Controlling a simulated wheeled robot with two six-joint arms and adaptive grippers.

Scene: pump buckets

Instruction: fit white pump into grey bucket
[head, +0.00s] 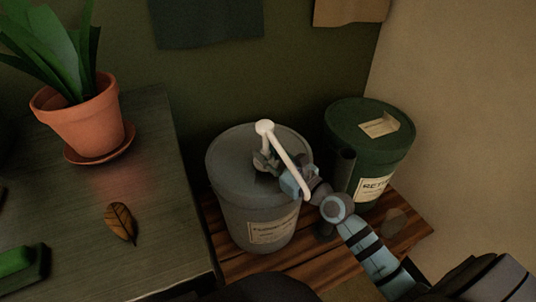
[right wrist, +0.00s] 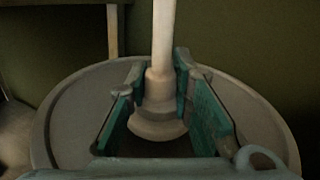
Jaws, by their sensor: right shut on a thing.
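The white pump (head: 264,128) stands upright over the lid of the grey bucket (head: 232,218), with its long spout slanting down to the right. My right gripper (head: 265,163) reaches in from the right and is shut on the pump below its head. In the right wrist view the two fingers (right wrist: 158,78) are on either side of the pump's stem and wide collar (right wrist: 158,122). The grey bucket's round lid (right wrist: 62,128) lies beneath. The fingers and collar hide the lid's opening, so I cannot tell how deep the pump sits. My left gripper is not in view.
A green bucket (head: 362,140) with a paper on its lid stands to the right, close to my right arm. Both stand on a wooden platform (head: 235,268). A table (head: 165,200) at left holds a potted plant (head: 80,122) and a leaf (head: 120,222). Walls close the back and right.

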